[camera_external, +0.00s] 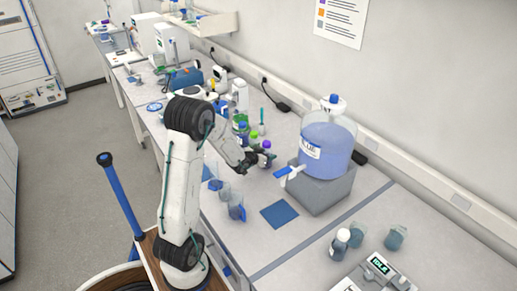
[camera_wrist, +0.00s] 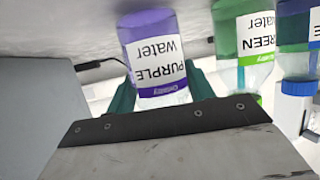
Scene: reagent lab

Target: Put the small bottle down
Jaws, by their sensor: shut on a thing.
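The small bottle labelled "PURPLE water" (camera_wrist: 150,42) shows upside down in the wrist view, with purple liquid. My gripper (camera_wrist: 161,92) has its green fingers on both sides of this bottle and is shut on it. In the external view my gripper (camera_external: 258,158) is over the bench, left of the big carboy, and the bottle's purple cap (camera_external: 266,144) shows just above it. Most of the bottle is hidden there. I cannot tell whether its base touches the bench.
A green-water bottle (camera_wrist: 243,38) and a blue-capped bottle (camera_wrist: 297,45) stand close beside. The blue carboy (camera_external: 329,138) sits on a grey block (camera_external: 322,188), its tap towards a blue mat (camera_external: 279,214). Beakers (camera_external: 236,207) stand near the front edge.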

